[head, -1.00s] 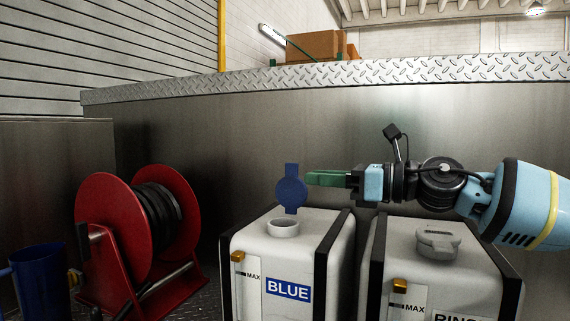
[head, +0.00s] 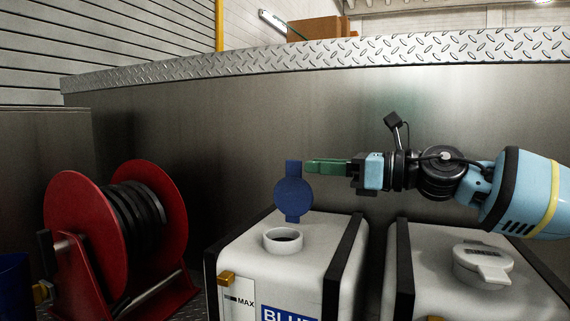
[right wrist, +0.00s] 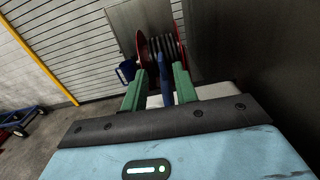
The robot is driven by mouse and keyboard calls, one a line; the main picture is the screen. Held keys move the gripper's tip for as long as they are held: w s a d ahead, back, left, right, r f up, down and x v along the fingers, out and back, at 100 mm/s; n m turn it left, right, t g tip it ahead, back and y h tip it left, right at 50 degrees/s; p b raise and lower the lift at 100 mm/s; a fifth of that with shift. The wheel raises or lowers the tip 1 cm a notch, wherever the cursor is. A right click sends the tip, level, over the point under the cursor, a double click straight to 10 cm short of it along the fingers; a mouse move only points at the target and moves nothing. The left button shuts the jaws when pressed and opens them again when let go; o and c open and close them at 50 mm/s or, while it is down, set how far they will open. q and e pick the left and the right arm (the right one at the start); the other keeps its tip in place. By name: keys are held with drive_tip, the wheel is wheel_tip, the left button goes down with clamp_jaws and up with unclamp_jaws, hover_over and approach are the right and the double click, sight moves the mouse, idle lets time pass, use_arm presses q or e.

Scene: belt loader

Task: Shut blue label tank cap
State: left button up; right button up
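The BLUE-label tank (head: 300,250) is white with black straps and a blue label cut off at the bottom of the head view. Its round neck (head: 283,240) is open. The blue cap (head: 292,192) stands upright behind the neck, its tab pointing up. My right gripper (head: 308,166) comes in from the right, with green fingertips just right of the tab. In the right wrist view its fingers (right wrist: 157,86) are spread, with the blue cap (right wrist: 165,82) seen edge-on in the gap, nearer the right finger. I cannot tell whether they touch. My left gripper is not in view.
A second white tank with a closed grey-white cap (head: 483,263) stands right of it. A red hose reel (head: 75,225) and a blue container (head: 14,285) are at left. A metal wall with a tread-plate top (head: 330,58) rises behind.

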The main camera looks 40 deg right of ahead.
sight(285, 178)
drive_tip(key=shift+x, duration=1.4)
drive_tip(key=shift+w+a+f, duration=0.1)
drive_tip(key=shift+w+a, duration=0.05)
drive_tip(key=shift+w, duration=0.35)
drive_tip(key=shift+w+a+f, duration=0.1)
drive_tip(key=shift+w+a, duration=0.05)
drive_tip(key=shift+w, duration=0.3)
drive_tip(key=shift+b+x, duration=0.5)
drive_tip(key=shift+x, duration=0.35)
drive_tip(key=shift+w+a+r, duration=0.15)
drive_tip(key=shift+w+a, duration=0.15)
drive_tip(key=shift+w, duration=0.25)
drive_tip(key=shift+c, duration=0.3)
clamp_jaws()
